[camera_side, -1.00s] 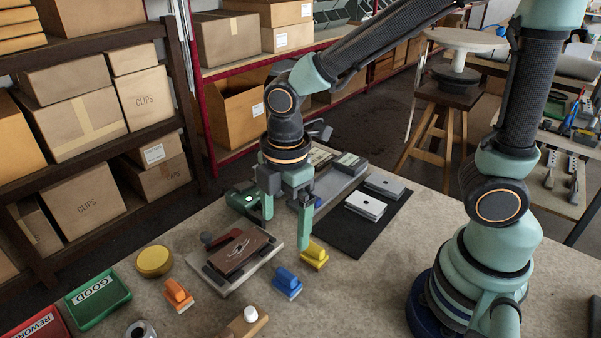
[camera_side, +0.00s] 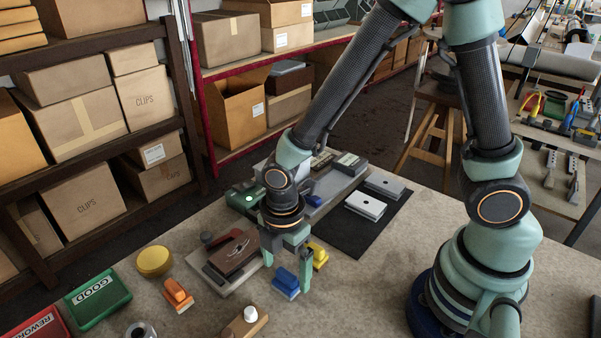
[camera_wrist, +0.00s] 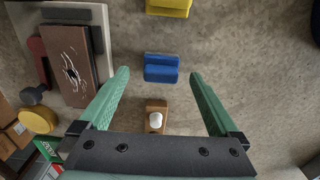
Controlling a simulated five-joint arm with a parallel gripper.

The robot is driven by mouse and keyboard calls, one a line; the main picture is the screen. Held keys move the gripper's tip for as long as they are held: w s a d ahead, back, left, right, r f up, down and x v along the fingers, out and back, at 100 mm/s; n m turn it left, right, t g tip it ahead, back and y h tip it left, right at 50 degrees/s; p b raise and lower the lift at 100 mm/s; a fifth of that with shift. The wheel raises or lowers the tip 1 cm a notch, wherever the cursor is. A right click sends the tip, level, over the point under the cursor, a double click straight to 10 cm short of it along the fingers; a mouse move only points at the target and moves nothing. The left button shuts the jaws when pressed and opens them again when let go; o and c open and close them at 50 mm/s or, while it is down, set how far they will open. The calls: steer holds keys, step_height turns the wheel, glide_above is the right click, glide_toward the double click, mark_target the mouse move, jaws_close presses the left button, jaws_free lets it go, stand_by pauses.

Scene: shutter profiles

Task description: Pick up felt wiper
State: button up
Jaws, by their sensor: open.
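Several small handled blocks lie on the bench, and I cannot tell by looks alone which is the felt wiper. A blue block (camera_side: 286,285) with a raised grip stands near the middle; it also shows in the wrist view (camera_wrist: 161,68). A yellow one (camera_side: 319,256) is behind it and an orange one (camera_side: 177,296) to its left. A wooden block with a white knob (camera_side: 245,325) lies in front. My gripper (camera_side: 286,274) is open and points down, its fingers on either side of the blue block. In the wrist view my fingertips (camera_wrist: 159,75) frame the blue block, apart from it.
A brown panel (camera_side: 236,252) on a grey board lies left of my gripper. A yellow disc (camera_side: 154,262), a green GOOD bin (camera_side: 98,299) and a red REWORK bin (camera_side: 37,325) are farther left. A black mat (camera_side: 365,230) lies behind. The bench right of the blue block is clear.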

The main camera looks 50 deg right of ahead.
mark_target(286, 273)
steer(key=shift+f, duration=1.5)
steer(key=c, duration=1.5)
steer(key=shift+o, duration=0.2)
steer(key=shift+r, duration=0.2)
step_height(286, 273, up, 20)
steer(key=shift+f, duration=0.15)
